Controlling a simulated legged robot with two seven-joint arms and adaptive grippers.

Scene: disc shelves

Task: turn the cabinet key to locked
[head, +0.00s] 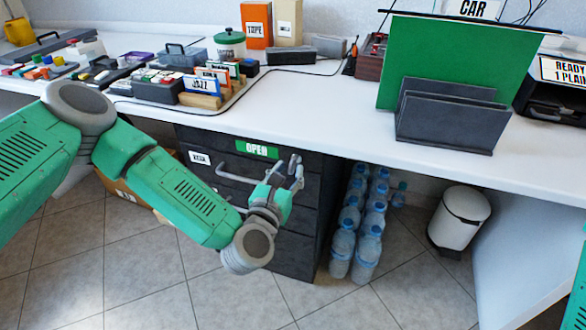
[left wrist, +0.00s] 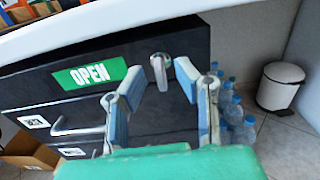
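The dark cabinet (head: 306,221) stands under the white desk, with a green OPEN label (head: 257,149) near its top; the label also shows in the left wrist view (left wrist: 90,76). A small silver key in its lock (left wrist: 160,60) sits at the top right of the cabinet front. My left gripper (head: 296,171) is in front of that corner and hides the key in the head view. In the left wrist view the gripper (left wrist: 170,70) is open, its two fingertips apart just below and either side of the key; contact cannot be told. My right gripper is out of view.
The desk top (head: 320,105) overhangs the cabinet. Several water bottles (head: 343,243) stand on the floor right of it, then a white bin (head: 457,222). A drawer handle (head: 233,177) sticks out below the label. A cardboard box (head: 128,196) is on the left.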

